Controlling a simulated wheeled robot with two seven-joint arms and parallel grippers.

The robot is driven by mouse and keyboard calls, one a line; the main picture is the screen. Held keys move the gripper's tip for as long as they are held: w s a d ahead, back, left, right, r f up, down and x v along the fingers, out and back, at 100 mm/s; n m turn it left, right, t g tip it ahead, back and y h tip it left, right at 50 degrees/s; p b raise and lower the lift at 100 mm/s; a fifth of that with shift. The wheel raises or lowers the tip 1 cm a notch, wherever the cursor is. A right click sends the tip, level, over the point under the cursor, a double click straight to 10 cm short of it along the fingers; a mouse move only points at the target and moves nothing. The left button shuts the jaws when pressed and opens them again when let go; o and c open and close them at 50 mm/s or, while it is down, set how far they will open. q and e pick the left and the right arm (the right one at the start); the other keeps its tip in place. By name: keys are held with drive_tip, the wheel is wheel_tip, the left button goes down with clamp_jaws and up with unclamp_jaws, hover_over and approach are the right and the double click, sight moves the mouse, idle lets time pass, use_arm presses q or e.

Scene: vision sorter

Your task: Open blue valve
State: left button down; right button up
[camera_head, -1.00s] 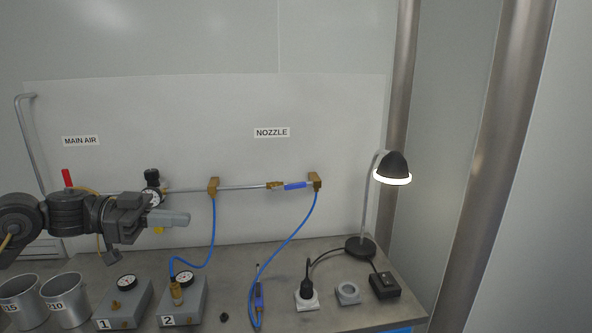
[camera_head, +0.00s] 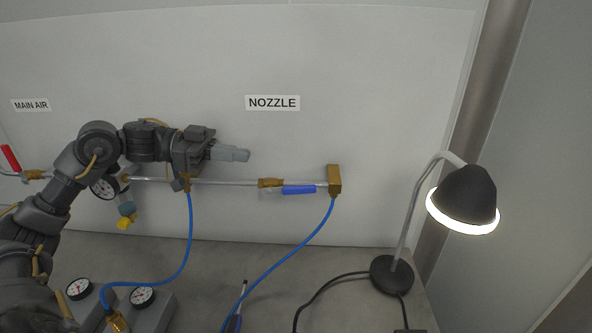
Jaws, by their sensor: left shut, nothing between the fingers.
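The blue valve handle (camera_head: 299,189) lies level along the metal air pipe (camera_head: 222,182), under the NOZZLE label (camera_head: 272,103). Its brass body (camera_head: 270,183) is at the handle's left end. My left gripper (camera_head: 247,155) is shut and empty. It points right, above the pipe and up and to the left of the valve in the picture, apart from the handle. My left arm hides part of the pipe and a brass fitting. My right gripper is not in view.
A brass block (camera_head: 334,181) ends the pipe, with a blue hose (camera_head: 293,250) hanging from it. A red valve handle (camera_head: 10,158) is at far left. A lit lamp (camera_head: 464,198) stands at right. Gauges (camera_head: 142,297) sit at lower left.

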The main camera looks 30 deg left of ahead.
use_arm(q)
drive_tip(key=p, duration=0.5)
hover_over(287, 187)
drive_tip(key=a, duration=0.1)
drive_tip(key=shift+s+f, duration=0.25)
drive_tip(key=f, duration=0.2)
drive_tip(key=d+f, duration=0.1)
drive_tip(key=shift+w+f, duration=0.2)
drive_tip(key=shift+w, duration=0.05)
drive_tip(key=shift+f, duration=0.65)
drive_tip(key=shift+p, duration=0.35)
